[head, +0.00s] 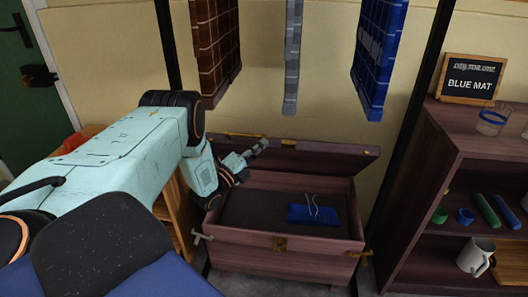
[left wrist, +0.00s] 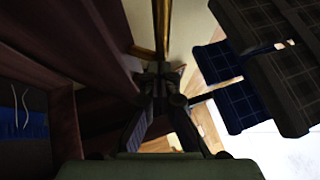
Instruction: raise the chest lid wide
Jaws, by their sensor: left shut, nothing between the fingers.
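The dark reddish-brown wooden chest (head: 285,238) stands on the floor against the wall with its top open. Its lid (head: 330,160) is raised at the back, tilted up from the rear edge; its exact angle is hard to tell. A blue item with pale thin loops (head: 312,214) lies inside; it also shows at the left edge of the left wrist view (left wrist: 22,125). My left gripper (head: 257,150) is shut and empty, by the left part of the lid; I cannot tell whether it touches. Its dark fingers show in the left wrist view (left wrist: 160,80). My right gripper is not visible.
A brown shelf (head: 430,190) at right holds a mug (head: 476,257), green and blue cylinders, a glass and a "BLUE MAT" sign (head: 470,80). Brown (head: 214,45), grey (head: 292,55) and blue (head: 380,55) panels hang above the chest. A green door (head: 20,80) is far left.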

